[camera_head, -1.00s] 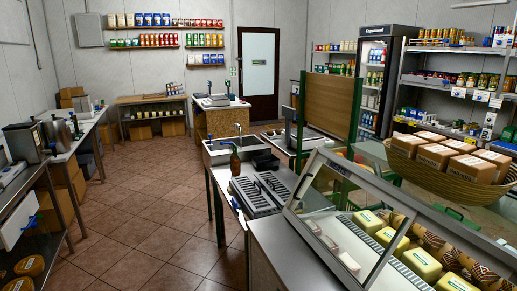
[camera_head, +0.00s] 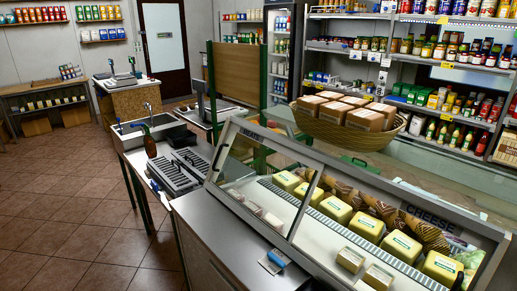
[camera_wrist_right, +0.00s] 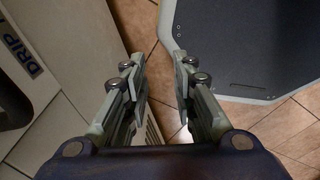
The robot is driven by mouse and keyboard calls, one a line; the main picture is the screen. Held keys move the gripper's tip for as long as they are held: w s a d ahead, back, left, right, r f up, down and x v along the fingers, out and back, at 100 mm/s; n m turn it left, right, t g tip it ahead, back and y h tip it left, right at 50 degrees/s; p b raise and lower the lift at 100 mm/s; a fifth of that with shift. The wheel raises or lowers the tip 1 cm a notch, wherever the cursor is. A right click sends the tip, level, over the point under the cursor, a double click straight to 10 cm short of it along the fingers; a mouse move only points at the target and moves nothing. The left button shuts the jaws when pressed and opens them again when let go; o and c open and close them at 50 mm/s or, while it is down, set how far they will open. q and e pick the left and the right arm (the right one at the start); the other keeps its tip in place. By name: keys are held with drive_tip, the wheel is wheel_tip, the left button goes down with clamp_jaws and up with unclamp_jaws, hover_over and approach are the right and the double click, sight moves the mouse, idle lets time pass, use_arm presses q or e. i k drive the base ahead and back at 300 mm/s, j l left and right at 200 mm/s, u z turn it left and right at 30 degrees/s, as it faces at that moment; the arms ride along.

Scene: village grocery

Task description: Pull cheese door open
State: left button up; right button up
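The glass cheese case (camera_head: 262,195) stands at the right in the head view, with a metal frame and an upright divider. Yellow wrapped cheese blocks (camera_head: 366,223) stand in a row inside it, with small pale packs nearer the front. A left glass pane (camera_head: 238,160) shows beside the divider; I cannot tell whether any door in the case is open. My right gripper (camera_wrist_right: 160,75) shows in the right wrist view with its fingers apart and nothing between them, above tiled floor. Neither gripper shows in the head view.
A steel counter (camera_head: 215,235) runs before the case, with a blue-handled tool (camera_head: 277,258) on it. A wicker basket (camera_head: 345,133) of brown packs sits on top of the case. Shelves of jars (camera_head: 450,62) stand behind. Tiled floor (camera_head: 60,210) at the left is clear.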

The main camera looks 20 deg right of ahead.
sight(487, 244)
drive_tip(key=z, duration=1.4)
